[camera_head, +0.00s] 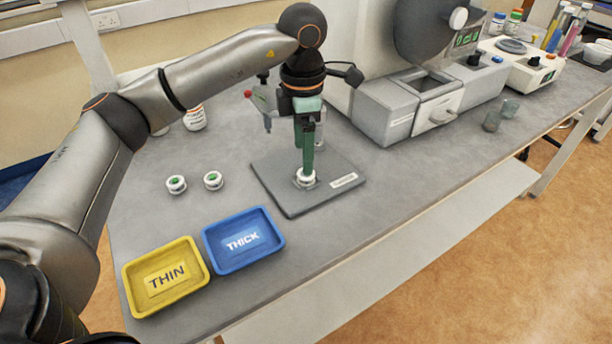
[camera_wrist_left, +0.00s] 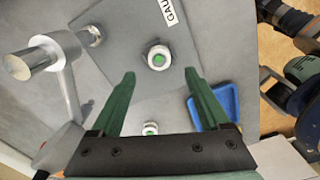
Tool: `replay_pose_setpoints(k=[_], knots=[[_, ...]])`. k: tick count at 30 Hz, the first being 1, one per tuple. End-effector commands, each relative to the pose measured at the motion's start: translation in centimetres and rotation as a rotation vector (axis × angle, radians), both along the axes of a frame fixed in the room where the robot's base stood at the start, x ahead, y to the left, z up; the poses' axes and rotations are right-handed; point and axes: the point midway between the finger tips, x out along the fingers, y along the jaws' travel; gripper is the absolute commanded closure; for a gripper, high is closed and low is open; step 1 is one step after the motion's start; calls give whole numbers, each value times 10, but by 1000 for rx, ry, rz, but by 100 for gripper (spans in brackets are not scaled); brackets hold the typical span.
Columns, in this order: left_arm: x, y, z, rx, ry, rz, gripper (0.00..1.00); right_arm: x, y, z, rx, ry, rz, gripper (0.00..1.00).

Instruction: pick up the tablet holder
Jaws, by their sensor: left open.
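A white round tablet holder with a green centre sits on the grey gauge plate (camera_head: 290,205), partly hidden behind my fingers in the head view (camera_head: 304,184). It shows whole in the left wrist view (camera_wrist_left: 158,57). My left gripper (camera_head: 307,172) points down over this holder. Its green fingers are open and empty in the left wrist view (camera_wrist_left: 160,74), with the holder seen just beyond the gap between the tips. Two similar holders, a left one (camera_head: 176,184) and a right one (camera_head: 213,180), stand on the bench left of the plate. My right gripper is not seen.
A yellow THIN tray (camera_head: 137,303) and a blue THICK tray (camera_head: 275,258) lie near the front edge. A metal post with an arm (camera_wrist_left: 62,70) stands by the plate. A grey machine (camera_head: 385,110) stands right of it. Bare bench lies between holders and trays.

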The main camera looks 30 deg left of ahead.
Motion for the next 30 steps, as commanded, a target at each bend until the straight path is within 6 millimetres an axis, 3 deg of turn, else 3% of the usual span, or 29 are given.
replay_pose_setpoints(k=[11,20,30], knots=[[4,-5,-48,0,1,-1,21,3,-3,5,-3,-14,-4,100],[4,-5,-53,0,0,-1,21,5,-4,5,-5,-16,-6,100],[4,-5,-52,0,0,-1,59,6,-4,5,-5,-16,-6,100]])
